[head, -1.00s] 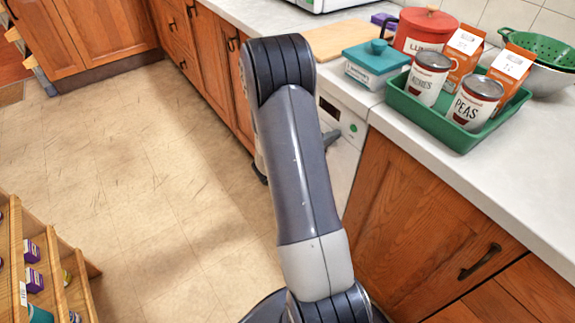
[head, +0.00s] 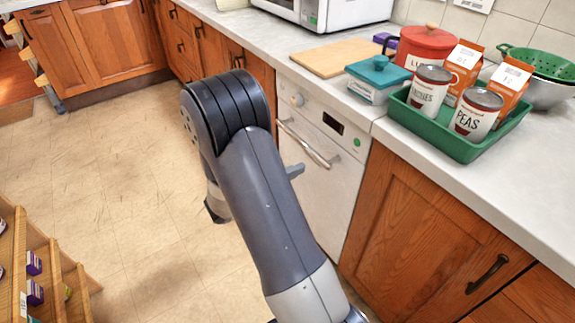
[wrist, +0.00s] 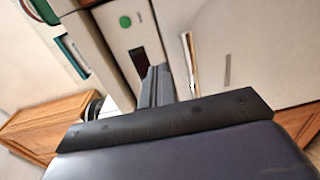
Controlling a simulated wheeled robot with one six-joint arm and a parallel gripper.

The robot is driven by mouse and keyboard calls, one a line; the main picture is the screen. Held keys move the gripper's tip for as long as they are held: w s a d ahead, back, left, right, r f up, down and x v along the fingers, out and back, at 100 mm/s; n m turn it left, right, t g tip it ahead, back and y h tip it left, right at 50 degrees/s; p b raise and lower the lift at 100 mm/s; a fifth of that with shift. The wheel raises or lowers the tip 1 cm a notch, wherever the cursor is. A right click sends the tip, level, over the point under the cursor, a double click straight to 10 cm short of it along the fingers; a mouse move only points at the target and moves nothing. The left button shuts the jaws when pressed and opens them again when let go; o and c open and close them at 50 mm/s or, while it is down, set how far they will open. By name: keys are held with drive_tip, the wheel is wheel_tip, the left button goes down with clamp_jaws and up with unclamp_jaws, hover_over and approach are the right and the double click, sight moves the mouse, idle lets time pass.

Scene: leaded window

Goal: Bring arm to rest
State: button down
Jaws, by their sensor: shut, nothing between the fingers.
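My arm (head: 255,205) rises from the bottom of the head view and bends over at its elbow, in front of the white dishwasher. My gripper (wrist: 155,85) shows in the wrist view as a dark shape with its fingers together, shut and empty. In the head view the gripper is mostly hidden behind the arm; only a small grey part juts out at the right of the upper link. The wrist view faces the dishwasher front (wrist: 240,50), with its handle and green button in sight. I cannot tell the exact gap between the gripper and the dishwasher.
A green tray (head: 465,153) with two cans and two cartons stands on the counter (head: 510,190). A teal-lidded box (head: 378,80), red pot (head: 425,47), cutting board (head: 327,58) and microwave (head: 340,10) stand nearby. A wooden shelf (head: 50,270) is at lower left. The floor (head: 110,170) between is clear.

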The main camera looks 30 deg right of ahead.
sight(343, 147)
drive_tip(key=shift+a, duration=0.15)
drive_tip(key=d+p, duration=0.1)
drive_tip(key=d, duration=1.3)
drive_tip(key=shift+w, duration=0.15)
